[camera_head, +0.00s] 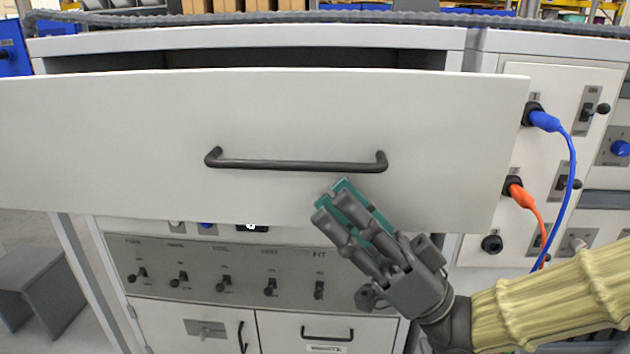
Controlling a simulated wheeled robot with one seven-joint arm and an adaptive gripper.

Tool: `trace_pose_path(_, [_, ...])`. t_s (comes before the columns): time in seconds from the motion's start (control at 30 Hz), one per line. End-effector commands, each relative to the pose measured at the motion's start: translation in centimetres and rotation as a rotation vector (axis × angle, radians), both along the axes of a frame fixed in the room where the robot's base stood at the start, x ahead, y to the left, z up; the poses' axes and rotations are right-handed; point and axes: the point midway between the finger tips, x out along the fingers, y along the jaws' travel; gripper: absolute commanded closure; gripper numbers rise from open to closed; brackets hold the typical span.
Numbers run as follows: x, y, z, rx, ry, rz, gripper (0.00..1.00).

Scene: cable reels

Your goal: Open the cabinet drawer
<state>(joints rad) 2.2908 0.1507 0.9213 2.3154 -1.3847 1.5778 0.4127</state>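The cabinet drawer (120,140) is pulled out from the cabinet, and its white front covers much of the view. A dark gap shows behind the front's top edge. The dark bar handle (290,165) runs across the middle of the front. My gripper (335,203) is just below the right part of the handle, in front of the drawer front, with its teal-padded fingers pointing up and left. The fingers are not around the handle. Nothing shows between them. They lie close together in this view, and the spacing between their tips is unclear.
A panel at the right carries a blue cable (573,165) and an orange cable (528,200). A switch panel (220,275) and lower doors with handles (327,333) are under the drawer. A grey stool (45,290) stands at the lower left.

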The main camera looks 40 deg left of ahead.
Motion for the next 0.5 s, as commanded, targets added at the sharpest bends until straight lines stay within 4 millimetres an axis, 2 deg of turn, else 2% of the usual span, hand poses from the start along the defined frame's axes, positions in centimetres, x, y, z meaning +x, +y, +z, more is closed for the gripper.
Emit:
trace_pose_path(0.2, [1.0,-2.1,-2.2,0.001,0.000,-0.002,0.68])
trace_pose_path(0.5, [1.3,-3.0,-3.1,0.001,-0.001,-0.001,0.68])
